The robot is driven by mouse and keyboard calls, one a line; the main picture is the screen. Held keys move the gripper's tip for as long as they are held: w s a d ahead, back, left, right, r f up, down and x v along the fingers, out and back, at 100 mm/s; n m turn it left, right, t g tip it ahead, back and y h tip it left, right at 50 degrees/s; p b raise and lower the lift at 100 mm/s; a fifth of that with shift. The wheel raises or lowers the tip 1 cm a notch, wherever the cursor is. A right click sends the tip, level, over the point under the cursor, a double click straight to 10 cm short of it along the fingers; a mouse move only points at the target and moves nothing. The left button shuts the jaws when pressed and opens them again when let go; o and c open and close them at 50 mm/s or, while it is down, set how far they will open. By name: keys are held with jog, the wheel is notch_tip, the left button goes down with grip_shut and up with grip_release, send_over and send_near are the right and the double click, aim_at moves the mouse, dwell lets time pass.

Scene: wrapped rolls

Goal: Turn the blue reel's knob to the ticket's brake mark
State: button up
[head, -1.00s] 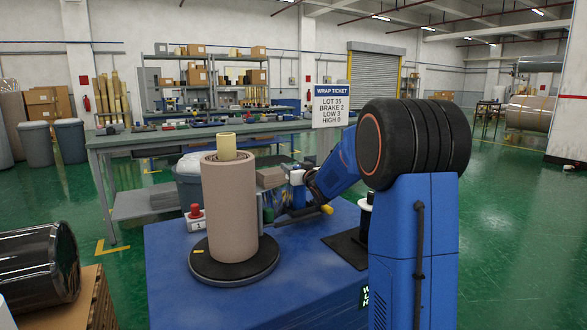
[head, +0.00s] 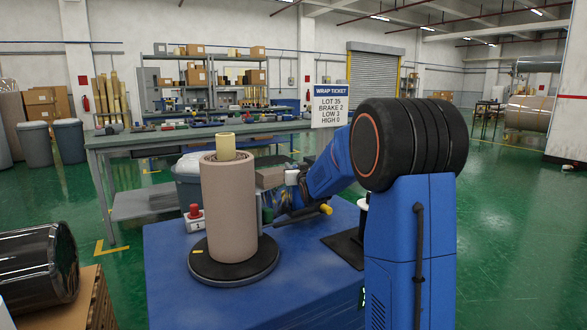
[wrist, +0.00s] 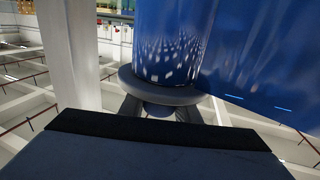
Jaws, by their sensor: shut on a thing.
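The ticket (head: 331,106) reads LOT 35, BRAKE 2, LOW 3, HIGH 0 in the head view. In the wrist view the blue reel (wrist: 172,40) rises above a grey round flange (wrist: 160,91). Below the flange, the knob (wrist: 160,109) shows between the two dark fingers of my gripper (wrist: 160,114), which is shut on it. The knob is mostly hidden, and no marks on it can be read.
A beige wrapped roll (head: 230,205) stands upright on a dark round turntable (head: 233,268) on the blue table (head: 190,310). A red button box (head: 195,219) sits behind it. A black-wrapped roll (head: 37,263) lies at the left. A green workbench (head: 150,140) stands behind.

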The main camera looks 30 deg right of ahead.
jog(key=shift+d+h, duration=0.1)
jog(key=shift+h, duration=0.2)
jog(key=o, duration=1.1)
jog(key=shift+c, duration=0.2)
jog(key=shift+s, duration=0.1)
jog(key=v, duration=1.7)
jog(key=shift+s+r, duration=0.1)
jog(key=shift+s, duration=0.05)
